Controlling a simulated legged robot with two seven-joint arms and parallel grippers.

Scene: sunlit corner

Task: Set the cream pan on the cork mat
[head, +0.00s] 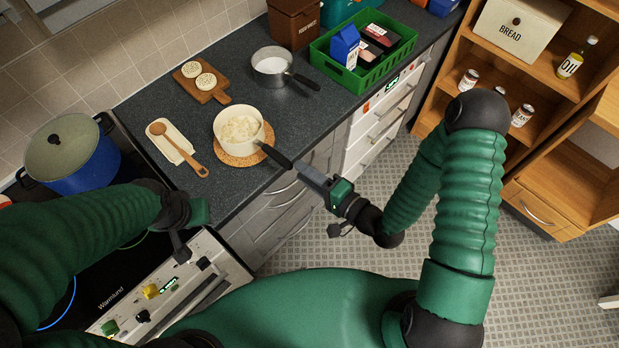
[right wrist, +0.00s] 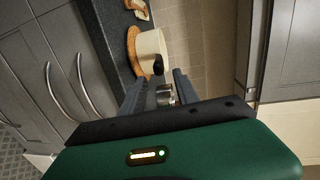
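The cream pan (head: 226,128), with pale food in it and a dark handle (head: 275,155), stands upright on the round cork mat (head: 240,160). The mat shows past the pan's near and right sides. In the right wrist view the pan (right wrist: 149,45) rests against the mat (right wrist: 132,50), its handle end (right wrist: 158,66) pointing at the camera. My right gripper (head: 300,170) is at the handle's end. Its fingers (right wrist: 158,82) are apart, with the handle end between or just beyond the tips. My left gripper (head: 181,250) hangs over the stove front; its fingers are unclear.
A spoon (head: 185,143) on a pale rest lies left of the pan. A board (head: 205,92) with round cakes, a steel saucepan (head: 272,65) and a green crate (head: 352,75) stand behind. A blue pot (head: 85,170) is on the stove. The counter's front edge runs below the handle.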

